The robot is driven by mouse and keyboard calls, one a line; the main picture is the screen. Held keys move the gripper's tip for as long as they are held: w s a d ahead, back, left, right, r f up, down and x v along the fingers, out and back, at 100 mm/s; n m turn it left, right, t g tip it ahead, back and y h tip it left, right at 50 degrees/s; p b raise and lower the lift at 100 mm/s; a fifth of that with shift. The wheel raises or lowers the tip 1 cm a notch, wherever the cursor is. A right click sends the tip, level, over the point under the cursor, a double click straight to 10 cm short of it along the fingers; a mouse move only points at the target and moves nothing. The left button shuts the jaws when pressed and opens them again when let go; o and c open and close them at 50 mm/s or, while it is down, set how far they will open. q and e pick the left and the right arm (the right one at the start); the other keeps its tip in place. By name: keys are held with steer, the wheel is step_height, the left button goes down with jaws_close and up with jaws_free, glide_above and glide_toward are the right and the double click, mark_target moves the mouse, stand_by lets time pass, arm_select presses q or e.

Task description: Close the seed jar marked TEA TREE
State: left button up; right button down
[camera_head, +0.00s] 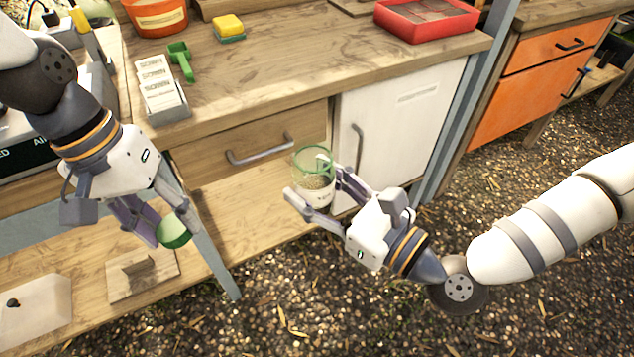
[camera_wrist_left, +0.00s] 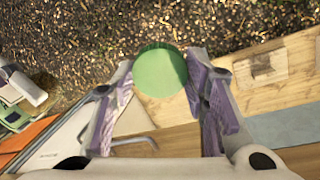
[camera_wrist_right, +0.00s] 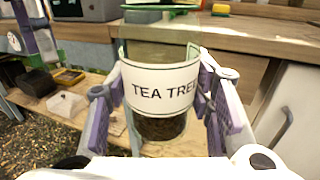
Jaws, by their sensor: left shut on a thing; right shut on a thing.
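The glass seed jar (camera_head: 315,172) has a green rim, an open top and dark contents low inside. Its white label reads TEA TREE in the right wrist view (camera_wrist_right: 160,92). My right gripper (camera_head: 322,188) is shut around the jar's sides and holds it upright in front of the bench. A round green lid (camera_head: 174,232) is between the fingers of my left gripper (camera_head: 160,226), which is shut on it. The lid also shows face-on in the left wrist view (camera_wrist_left: 160,72). The lid is well to the left of the jar and lower in the head view, apart from it.
The bench top (camera_head: 270,75) holds a seed packet rack (camera_head: 160,95), a green scoop (camera_head: 181,62), a sponge (camera_head: 228,27), an orange bucket (camera_head: 157,15) and a red tray (camera_head: 425,18). A drawer (camera_head: 245,145) and white cabinet door (camera_head: 395,120) lie behind the jar. A lower shelf (camera_head: 225,205) runs beneath.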

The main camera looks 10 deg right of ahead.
arm_select(q)
steer(key=w+d+r+m+y, duration=0.1)
steer(key=w+d+r+m, duration=0.35)
steer(key=d+r, duration=0.5)
step_height(320, 180, up, 6)
steer(key=r+m+y, duration=0.1)
steer(key=m, duration=0.1)
glide_above(314, 148)
steer(key=shift+f+t, duration=0.25)
steer(key=shift+t, duration=0.15)
steer(key=shift+f, duration=2.05)
steer(key=shift+f, duration=0.9)
steer(key=shift+f, duration=0.55)
